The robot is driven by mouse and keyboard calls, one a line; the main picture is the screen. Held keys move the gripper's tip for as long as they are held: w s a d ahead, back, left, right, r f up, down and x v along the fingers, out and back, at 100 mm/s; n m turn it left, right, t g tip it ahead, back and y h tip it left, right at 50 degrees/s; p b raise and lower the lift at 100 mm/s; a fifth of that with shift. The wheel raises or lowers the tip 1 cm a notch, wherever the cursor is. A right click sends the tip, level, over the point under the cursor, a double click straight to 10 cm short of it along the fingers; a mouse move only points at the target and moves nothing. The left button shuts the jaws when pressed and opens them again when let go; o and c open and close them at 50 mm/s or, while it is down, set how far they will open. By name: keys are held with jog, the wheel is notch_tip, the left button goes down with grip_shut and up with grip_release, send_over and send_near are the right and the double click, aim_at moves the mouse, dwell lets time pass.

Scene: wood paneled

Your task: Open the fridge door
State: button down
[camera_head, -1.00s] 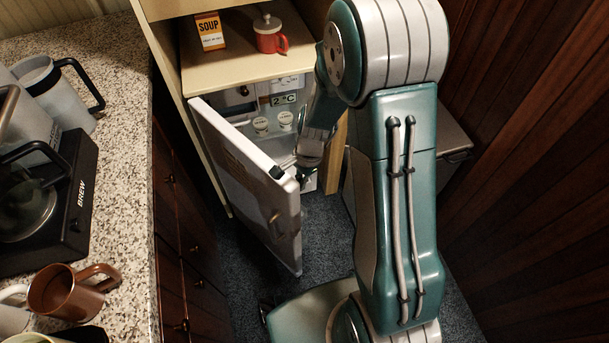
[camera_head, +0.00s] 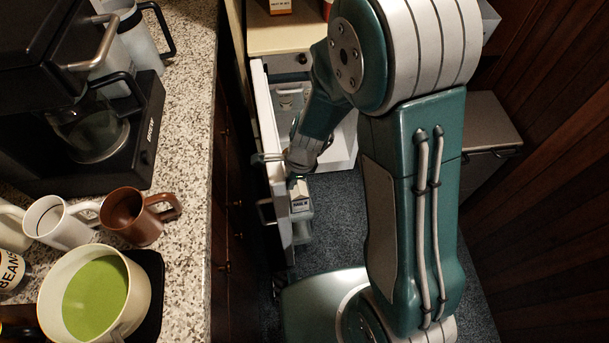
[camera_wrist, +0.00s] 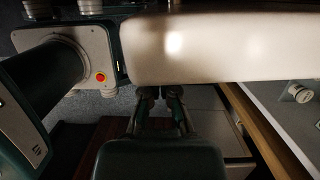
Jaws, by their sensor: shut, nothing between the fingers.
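The white fridge door (camera_head: 271,140) stands wide open in the head view, swung left towards the dark cabinet fronts. The fridge interior (camera_head: 343,140) shows partly, behind my arm. My gripper (camera_head: 290,166) is at the inner side and top edge of the door, shut and empty. In the wrist view the door (camera_wrist: 220,50) fills the upper middle, and my gripper's fingers (camera_wrist: 160,94) are close together at its edge. I cannot tell whether they touch it.
A speckled counter (camera_head: 188,110) runs along the left, with a coffee maker (camera_head: 145,130), a brown mug (camera_head: 135,216) and a bowl of green soup (camera_head: 140,295). A grey bin (camera_head: 490,120) stands right of my arm. Dark carpet (camera_head: 335,220) is free below the fridge.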

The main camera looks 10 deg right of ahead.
jog(key=shift+s+a, duration=0.1)
jog(key=shift+a, duration=0.7)
jog(key=shift+d, duration=0.2)
